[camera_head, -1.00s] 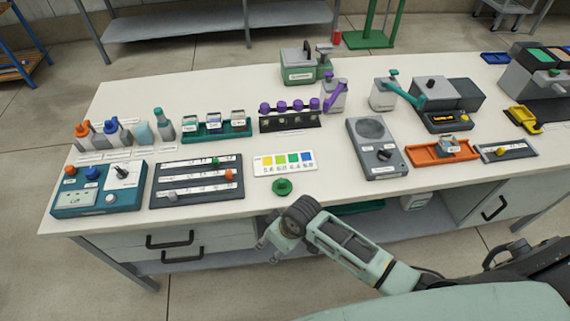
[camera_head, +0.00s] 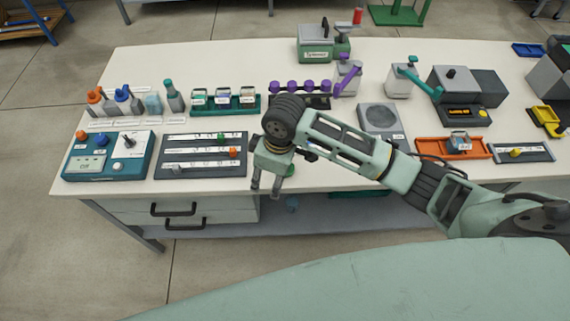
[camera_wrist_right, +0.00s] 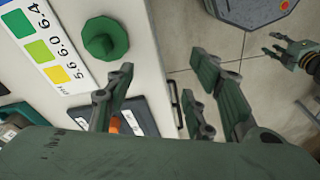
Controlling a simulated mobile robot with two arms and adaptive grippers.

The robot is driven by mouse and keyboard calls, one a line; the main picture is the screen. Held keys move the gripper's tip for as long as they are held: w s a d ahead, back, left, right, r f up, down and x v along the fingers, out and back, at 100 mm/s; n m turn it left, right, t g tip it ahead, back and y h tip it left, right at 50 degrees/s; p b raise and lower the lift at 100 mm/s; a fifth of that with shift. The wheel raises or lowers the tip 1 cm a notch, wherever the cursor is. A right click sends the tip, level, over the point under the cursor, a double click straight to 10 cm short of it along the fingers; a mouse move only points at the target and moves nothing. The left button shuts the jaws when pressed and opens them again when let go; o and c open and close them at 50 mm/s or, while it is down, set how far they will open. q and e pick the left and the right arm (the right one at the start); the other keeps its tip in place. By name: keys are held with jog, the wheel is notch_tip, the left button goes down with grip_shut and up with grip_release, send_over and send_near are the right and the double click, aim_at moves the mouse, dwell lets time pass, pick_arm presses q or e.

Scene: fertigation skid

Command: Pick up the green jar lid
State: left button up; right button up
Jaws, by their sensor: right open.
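The green jar lid (camera_head: 291,170) lies on the bench near its front edge. In the head view my right gripper and wrist cover most of it. My right gripper (camera_head: 266,190) is open and empty, above the bench's front edge, just left of the lid in the head view. In the wrist view its fingers (camera_wrist_right: 160,75) are apart and the lid is outside them. My left gripper (camera_wrist_right: 292,52) shows small at that view's right edge.
The pH colour chart (camera_wrist_right: 42,42) lies close to the lid. The slider panel (camera_head: 204,156) and teal control box (camera_head: 108,157) stand to the left. A round-plate device (camera_head: 379,119) and orange tray (camera_head: 452,149) lie to the right. Drawers (camera_head: 180,209) are below the edge.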

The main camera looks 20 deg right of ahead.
jog(key=shift+g+h, duration=0.3)
jog(key=shift+h, duration=0.5)
jog(key=w+d+r, duration=0.1)
jog(key=d, duration=0.1)
jog(key=w+d+r, duration=0.1)
jog(key=w+d, duration=0.1)
jog(key=w+d+r, duration=0.1)
jog(key=d, duration=0.1)
jog(key=shift+w+r, duration=0.3)
jog(key=shift+w, duration=0.1)
jog(key=f, duration=0.2)
jog(key=f+p, duration=0.1)
jog(key=f, duration=0.4)
jog(key=shift+w+a+f+p, duration=0.25)
jog(key=shift+f+p, duration=0.05)
jog(key=shift+p, duration=0.05)
jog(key=c, duration=0.7)
jog(key=shift+r, duration=0.1)
